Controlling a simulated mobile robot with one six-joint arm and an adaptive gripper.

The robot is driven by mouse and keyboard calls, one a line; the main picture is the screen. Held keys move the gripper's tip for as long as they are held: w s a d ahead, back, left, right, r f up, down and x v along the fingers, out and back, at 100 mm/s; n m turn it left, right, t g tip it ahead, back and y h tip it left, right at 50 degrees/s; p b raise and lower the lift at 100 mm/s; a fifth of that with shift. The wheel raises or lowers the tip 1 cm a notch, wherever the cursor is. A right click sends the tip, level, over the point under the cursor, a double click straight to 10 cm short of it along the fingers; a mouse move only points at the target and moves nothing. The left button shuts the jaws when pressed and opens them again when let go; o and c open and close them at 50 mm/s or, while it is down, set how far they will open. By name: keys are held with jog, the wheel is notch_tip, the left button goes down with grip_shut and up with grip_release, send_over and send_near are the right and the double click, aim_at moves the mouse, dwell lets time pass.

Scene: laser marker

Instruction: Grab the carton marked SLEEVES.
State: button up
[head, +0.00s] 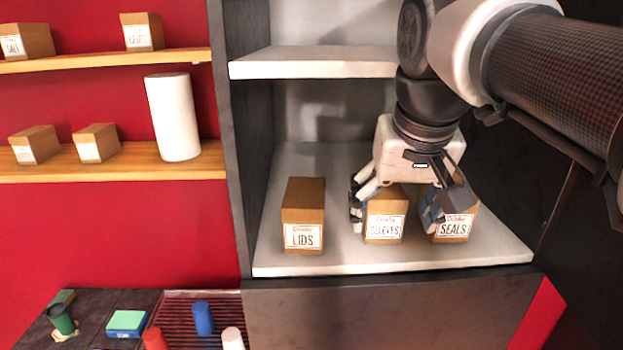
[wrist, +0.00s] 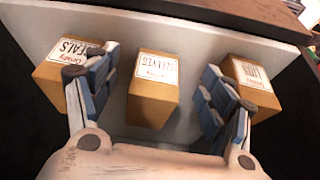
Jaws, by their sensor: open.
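The carton marked SLEEVES (head: 384,222) is a brown box with a white label, standing on the white shelf between two other cartons. In the wrist view the SLEEVES carton (wrist: 152,95) lies between my open fingers, with a gap on each side. My gripper (head: 396,208) reaches down over the carton from above, one finger on each side. In the wrist view my gripper (wrist: 158,92) is open and holds nothing. The top and back of the carton are partly hidden by my gripper in the head view.
The LIDS carton (head: 303,215) stands left of SLEEVES, with a gap. The SEALS carton (head: 455,226) stands close on the right, beside my right finger. An upper shelf board (head: 310,63) is above. Wooden shelves (head: 110,175) at left hold cartons and a white roll (head: 173,117).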

aim_at(386, 222)
jog(key=shift+w, duration=0.55)
jog(key=x, duration=0.5)
jog(key=shift+w, duration=0.35)
jog(key=c, duration=1.3)
